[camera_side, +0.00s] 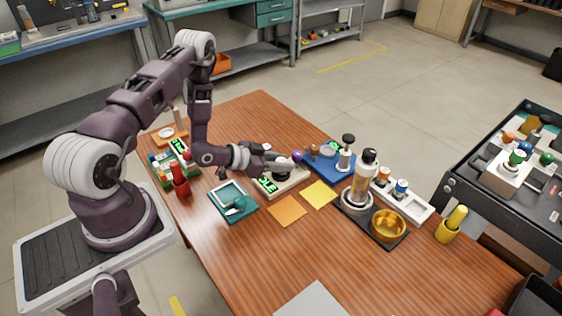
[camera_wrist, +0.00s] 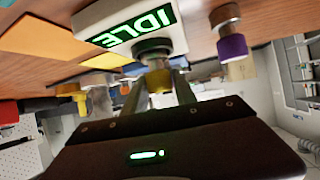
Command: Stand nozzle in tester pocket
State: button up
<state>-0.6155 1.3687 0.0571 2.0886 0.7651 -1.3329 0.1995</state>
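The tester (camera_side: 290,184) is a pale box with a green display, near the middle of the table in the side view. In the wrist view the tester (camera_wrist: 145,30) appears upside down at the top, its display reading IDLE. My gripper (camera_wrist: 160,80) has its fingers on either side of a small nozzle with a yellow end (camera_wrist: 159,81) and a dark, brass-edged collar. The fingers appear shut on it. The nozzle overlaps the tester's edge; I cannot tell whether it is in the pocket or above it. In the side view my gripper (camera_side: 285,165) is low over the tester and partly hides it.
A purple-ended copper piece (camera_wrist: 230,40) is close beside the tester. A blue tray (camera_side: 326,172) lies behind it. Orange (camera_side: 287,211) and yellow (camera_side: 319,194) sheets lie in front. A teal tray (camera_side: 245,214) is left. A bottle (camera_side: 362,182) and gold bowl (camera_side: 388,226) stand right.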

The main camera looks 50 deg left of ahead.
jog(key=shift+o, duration=1.3)
